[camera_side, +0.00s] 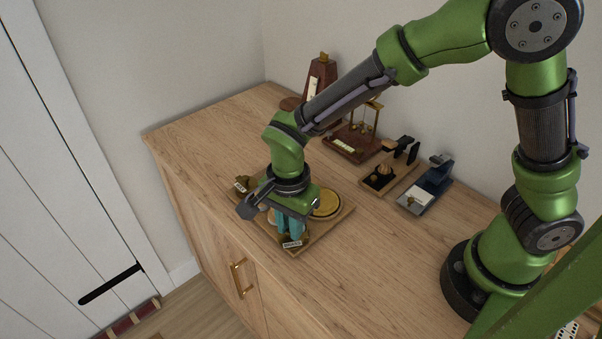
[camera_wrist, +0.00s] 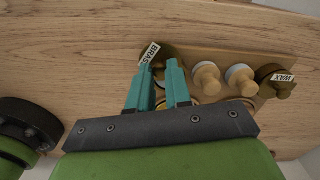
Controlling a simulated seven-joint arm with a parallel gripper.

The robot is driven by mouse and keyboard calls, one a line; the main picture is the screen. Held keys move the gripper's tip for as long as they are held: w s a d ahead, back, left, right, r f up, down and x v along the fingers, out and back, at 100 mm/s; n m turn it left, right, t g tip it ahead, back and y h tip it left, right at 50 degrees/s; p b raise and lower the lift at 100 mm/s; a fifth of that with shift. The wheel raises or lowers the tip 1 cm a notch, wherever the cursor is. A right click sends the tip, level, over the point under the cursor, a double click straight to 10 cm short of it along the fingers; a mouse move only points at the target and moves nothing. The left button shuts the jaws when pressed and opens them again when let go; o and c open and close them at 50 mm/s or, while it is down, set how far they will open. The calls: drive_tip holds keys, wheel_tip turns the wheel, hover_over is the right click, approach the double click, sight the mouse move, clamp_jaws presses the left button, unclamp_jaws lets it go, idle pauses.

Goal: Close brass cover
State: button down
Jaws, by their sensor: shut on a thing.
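The wooden tray (camera_side: 336,222) lies on the cabinet top, with a round gold dish (camera_side: 325,205) on it. The brass cover, a dark brass piece with a tag reading BRASS (camera_side: 291,244), is at the tray's near end; the tag also shows in the wrist view (camera_wrist: 150,54). My gripper (camera_side: 290,232) points down over this end. Its teal fingers (camera_wrist: 160,68) are shut on the brass cover, mostly hidden between and behind them. Whether the cover stands open or closed cannot be told.
A similar dark piece tagged WAX (camera_wrist: 281,82) sits at the tray's other end. Two pale-topped wooden knobs (camera_wrist: 207,76) stand between. Behind are a metronome (camera_side: 319,78), a small balance (camera_side: 356,135) and two small stands (camera_side: 390,168).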

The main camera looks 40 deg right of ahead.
drive_tip(key=m, duration=0.2)
drive_tip(key=w+d+m, duration=0.1)
drive_tip(key=m, duration=0.3)
drive_tip(key=shift+w+d, duration=0.15)
drive_tip(key=m, duration=0.3)
drive_tip(key=d+m, duration=0.1)
drive_tip(key=m, duration=0.1)
drive_tip(key=shift+w+d+m, duration=0.1)
drive_tip(key=shift+d+m, duration=0.05)
drive_tip(key=shift+m, duration=0.25)
drive_tip(key=c, duration=1.1)
unclamp_jaws()
wheel_tip(320, 180, up, 17)
drive_tip(key=shift+f, duration=0.1)
